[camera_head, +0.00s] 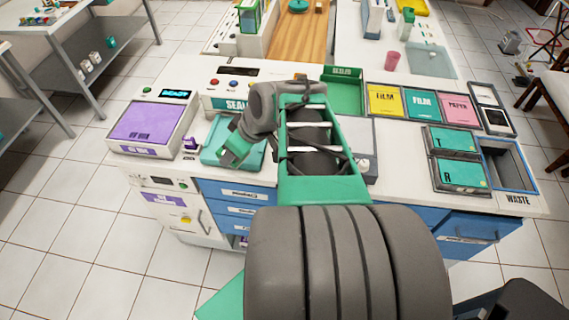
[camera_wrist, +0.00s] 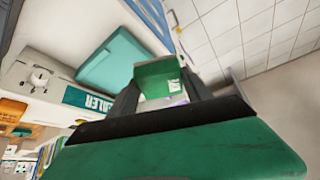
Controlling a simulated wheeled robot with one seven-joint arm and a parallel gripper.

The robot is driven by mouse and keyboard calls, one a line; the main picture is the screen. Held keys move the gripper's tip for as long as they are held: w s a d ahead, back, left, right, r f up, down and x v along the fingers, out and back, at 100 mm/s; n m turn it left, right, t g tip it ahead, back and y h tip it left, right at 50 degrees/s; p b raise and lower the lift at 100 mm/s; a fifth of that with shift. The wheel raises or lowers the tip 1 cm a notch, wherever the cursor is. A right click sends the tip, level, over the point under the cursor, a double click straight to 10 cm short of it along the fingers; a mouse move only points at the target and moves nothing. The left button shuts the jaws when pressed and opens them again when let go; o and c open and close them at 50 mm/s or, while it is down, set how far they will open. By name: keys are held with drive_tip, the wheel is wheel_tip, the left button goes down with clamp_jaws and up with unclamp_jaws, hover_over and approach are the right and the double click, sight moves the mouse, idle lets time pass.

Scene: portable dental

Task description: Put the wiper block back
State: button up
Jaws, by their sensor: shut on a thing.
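My gripper (camera_wrist: 160,97) is shut on a small green block (camera_wrist: 157,72), which I take for the wiper block. The block sits between the two dark fingers, with a white mark on one face. White and purple show just below it in the wrist view; I cannot tell whether they belong to it. In the head view my gripper (camera_head: 236,150) reaches down-left over the front part of a teal tray (camera_head: 216,130). The green block (camera_head: 234,150) shows at its end, partly hidden by my wrist. The tray also shows in the wrist view (camera_wrist: 112,55).
A purple-topped device (camera_head: 152,121) stands left, with a small purple block (camera_head: 190,143) beside it. The sealer (camera_head: 222,82) stands behind the tray. Labelled film and paper bins (camera_head: 422,104) and a waste bin (camera_head: 523,180) are at right. Blue drawers (camera_head: 233,192) lie below the counter edge.

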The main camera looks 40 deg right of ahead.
drive_tip(key=s+d+r+n+g+y, duration=0.1)
drive_tip(key=s+d+n, duration=0.1)
drive_tip(key=s+d, duration=0.5)
drive_tip(key=s+d+r+n+y, duration=0.1)
drive_tip(key=s+d+n, duration=0.25)
drive_tip(key=s, duration=0.75)
drive_tip(key=shift+m, duration=0.25)
drive_tip(key=w+d+f, duration=0.1)
drive_tip(key=w+f, duration=0.2)
drive_tip(key=w, duration=0.1)
drive_tip(key=w+d+f, duration=0.1)
drive_tip(key=w+f, duration=0.2)
drive_tip(key=w, duration=0.1)
drive_tip(key=w+d+f+p, duration=0.1)
drive_tip(key=w+f, duration=0.2)
drive_tip(key=w, duration=0.2)
drive_tip(key=shift+d+f, duration=0.15)
drive_tip(key=shift+f, duration=0.15)
drive_tip(key=f, duration=0.2)
drive_tip(key=f+p, duration=0.1)
drive_tip(key=shift+w+f, duration=0.25)
drive_tip(key=shift+f, duration=0.1)
